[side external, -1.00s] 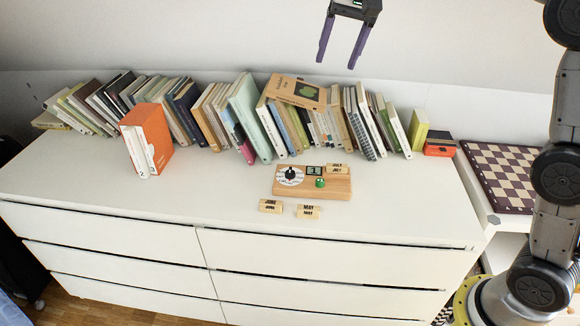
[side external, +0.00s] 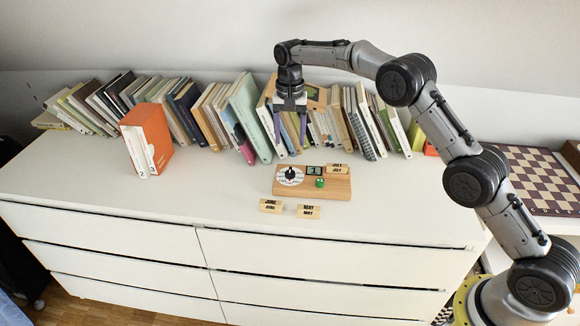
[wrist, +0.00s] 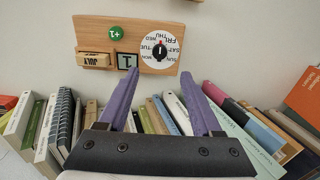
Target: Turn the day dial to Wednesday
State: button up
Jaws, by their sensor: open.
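The day dial (side external: 290,176) is a white disc with a black knob on the left of a wooden calendar board (side external: 338,190). In the wrist view the dial (wrist: 160,48) shows day names around the knob, upside down. In the wrist view my gripper's purple fingers (wrist: 160,75) lie below the dial.
The board holds a green +1 button (side external: 320,183), a number display (side external: 314,170) and a JULY block (side external: 337,168). JUNE (side external: 270,206) and MAY (side external: 308,211) blocks lie in front. A row of books (side external: 265,125) stands behind. The dresser top (side external: 140,205) is clear at left front.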

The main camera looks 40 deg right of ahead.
aim_at(290, 170)
notch_tip(290, 170, down, 11)
jog(key=shift+r, duration=0.1)
dwell(0.3)
grip_shut()
